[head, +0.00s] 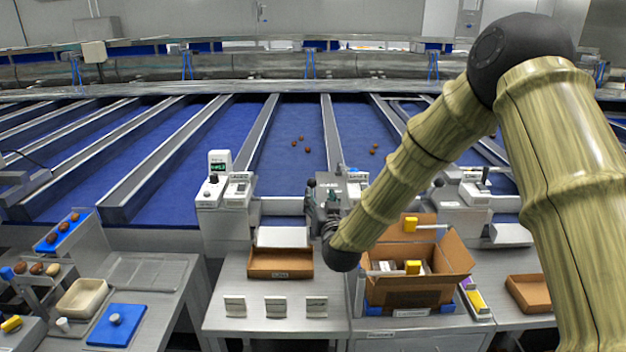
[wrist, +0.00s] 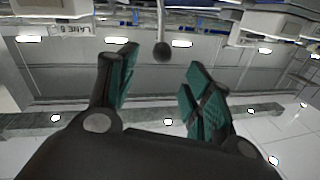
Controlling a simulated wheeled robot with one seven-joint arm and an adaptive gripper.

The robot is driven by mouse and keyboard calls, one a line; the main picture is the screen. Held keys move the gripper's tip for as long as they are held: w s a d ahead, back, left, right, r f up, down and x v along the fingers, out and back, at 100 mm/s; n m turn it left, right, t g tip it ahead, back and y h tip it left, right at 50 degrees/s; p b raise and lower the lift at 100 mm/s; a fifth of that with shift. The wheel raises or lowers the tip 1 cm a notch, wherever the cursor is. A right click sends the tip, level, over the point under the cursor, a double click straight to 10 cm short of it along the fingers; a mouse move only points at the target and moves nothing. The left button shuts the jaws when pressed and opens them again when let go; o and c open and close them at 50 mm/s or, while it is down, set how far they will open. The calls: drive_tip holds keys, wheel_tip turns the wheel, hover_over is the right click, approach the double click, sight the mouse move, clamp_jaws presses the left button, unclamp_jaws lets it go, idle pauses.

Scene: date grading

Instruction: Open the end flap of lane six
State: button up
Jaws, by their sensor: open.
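My gripper (head: 326,203) is at the end of my arm, by the middle control housing (head: 357,187) at the near end of the lanes. In the wrist view, its two teal-padded fingers (wrist: 162,64) are open with nothing between the pads. A dark ball knob (wrist: 162,50) on a thin stem shows in the gap near the fingertips, with no clear contact. A label reading LANE 6 (wrist: 70,30) is at the upper left of that view. I cannot make out the end flap of lane six for certain; my gripper and the housing cover part of that area.
Blue sloped lanes (head: 289,150) run back between metal rails, with several dates on them. An open cardboard box (head: 408,292) stands below my forearm. A shallow brown tray (head: 280,263) sits left of my gripper. Another housing (head: 222,205) stands further left, with a control box on top.

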sight(313, 185)
drive_tip(key=w+p, duration=0.1)
drive_tip(key=w, duration=0.1)
drive_tip(key=w+a+p, duration=0.1)
drive_tip(key=w, duration=0.2)
drive_tip(key=w+p, duration=0.1)
drive_tip(key=w, duration=0.2)
drive_tip(key=shift+a+r, duration=0.2)
drive_tip(key=shift+a, duration=0.2)
drive_tip(key=shift+w+a+f+p, duration=0.1)
drive_tip(key=shift+w+p, duration=0.1)
drive_tip(key=shift+w, duration=0.25)
drive_tip(key=shift+w+a+f+p, duration=0.1)
drive_tip(key=shift+w+p, duration=0.1)
drive_tip(key=shift+w, duration=0.25)
drive_tip(key=shift+r, duration=0.1)
drive_tip(key=shift+c, duration=0.4)
clamp_jaws()
